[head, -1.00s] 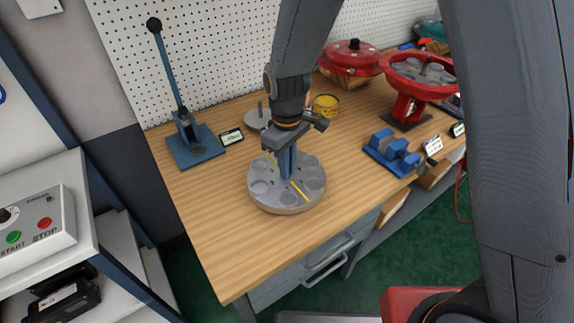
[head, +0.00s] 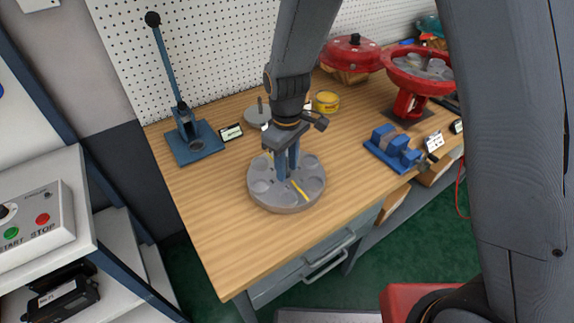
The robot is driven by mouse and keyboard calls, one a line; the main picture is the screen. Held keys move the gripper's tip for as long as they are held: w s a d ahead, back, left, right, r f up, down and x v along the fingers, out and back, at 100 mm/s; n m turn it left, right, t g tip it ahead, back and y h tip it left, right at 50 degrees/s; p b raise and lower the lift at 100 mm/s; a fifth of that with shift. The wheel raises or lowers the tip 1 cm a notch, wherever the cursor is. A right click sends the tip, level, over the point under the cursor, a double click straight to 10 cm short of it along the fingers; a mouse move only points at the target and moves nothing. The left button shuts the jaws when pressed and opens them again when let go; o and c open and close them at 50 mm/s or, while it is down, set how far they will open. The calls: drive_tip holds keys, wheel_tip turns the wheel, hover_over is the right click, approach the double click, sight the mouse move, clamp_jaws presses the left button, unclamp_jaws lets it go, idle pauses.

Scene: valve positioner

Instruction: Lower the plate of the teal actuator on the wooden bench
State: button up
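A round grey plate (head: 262,190) with several round recesses or pads and a yellow stripe lies flat on the wooden bench (head: 215,245), near its front edge. My gripper (head: 287,175) points down over the middle of the plate. Its two blue fingers stand apart with a narrow gap, their tips at the plate's centre. Whether the tips still touch a hub there I cannot tell. A teal rounded housing (head: 432,28) shows at the far back right, partly hidden behind my arm.
A blue lever press (head: 192,142) stands at the back left. A grey disc with a post (head: 257,114), a yellow tin (head: 326,102), a blue vise (head: 393,150) and a red open actuator (head: 408,102) stand behind and right. The bench's front left is clear.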

drive_tip(key=shift+r+b, duration=0.8)
drive_tip(key=shift+r, duration=3.1)
